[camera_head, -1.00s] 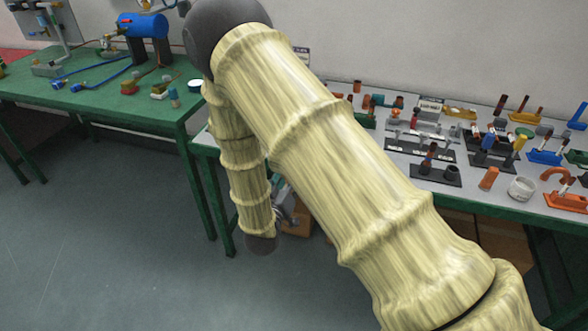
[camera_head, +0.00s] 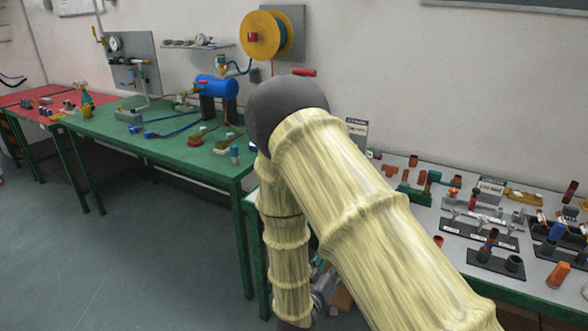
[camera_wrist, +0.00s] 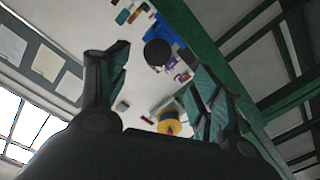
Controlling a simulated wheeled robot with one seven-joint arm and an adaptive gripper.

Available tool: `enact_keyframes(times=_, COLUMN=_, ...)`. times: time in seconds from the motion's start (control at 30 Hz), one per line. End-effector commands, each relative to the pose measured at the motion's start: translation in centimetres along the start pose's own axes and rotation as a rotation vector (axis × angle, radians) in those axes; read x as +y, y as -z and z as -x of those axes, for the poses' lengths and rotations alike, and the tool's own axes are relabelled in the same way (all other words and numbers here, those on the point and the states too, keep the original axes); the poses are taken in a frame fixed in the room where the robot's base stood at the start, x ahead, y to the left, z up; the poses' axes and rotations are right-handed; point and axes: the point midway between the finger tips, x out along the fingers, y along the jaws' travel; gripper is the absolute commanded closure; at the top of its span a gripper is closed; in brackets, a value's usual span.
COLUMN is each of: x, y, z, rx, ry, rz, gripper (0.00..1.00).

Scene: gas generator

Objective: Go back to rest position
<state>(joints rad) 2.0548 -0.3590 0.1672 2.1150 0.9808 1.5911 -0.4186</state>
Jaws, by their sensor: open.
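My gripper (camera_wrist: 160,65) is open and empty in the wrist view, its two dark teal fingers standing apart with nothing between them. In the head view my arm, in a pale yellow ribbed sleeve, bends at a dark grey joint and folds down in front of the gap between the tables. My gripper is mostly or wholly hidden behind the arm there; I cannot make it out clearly.
A green table (camera_head: 190,152) with a blue tank (camera_head: 216,87) stands left of my arm. A light table (camera_head: 432,218) crowded with small parts stands right. A yellow reel (camera_head: 262,35) hangs on the wall. Open floor (camera_head: 150,270) lies lower left.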

Motion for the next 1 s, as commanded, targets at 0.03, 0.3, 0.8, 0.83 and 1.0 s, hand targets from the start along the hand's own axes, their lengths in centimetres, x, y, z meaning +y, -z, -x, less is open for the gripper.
enact_keyframes(times=0.03, x=0.1, y=-1.1, z=0.0, rx=-0.022, ry=0.019, rz=0.001, gripper=0.35)
enact_keyframes(times=0.3, x=-0.1, y=-13.8, z=2.6, rx=-0.342, ry=0.292, rz=-0.011, gripper=0.35)
enact_keyframes(times=0.8, x=6.5, y=-33.6, z=20.9, rx=-1.101, ry=0.695, rz=0.006, gripper=0.35)
enact_keyframes(times=0.83, x=7.1, y=-34.1, z=22.1, rx=-1.139, ry=0.710, rz=0.009, gripper=0.35)
enact_keyframes(times=1.0, x=9.5, y=-36.0, z=26.8, rx=-1.292, ry=0.766, rz=0.024, gripper=0.35)
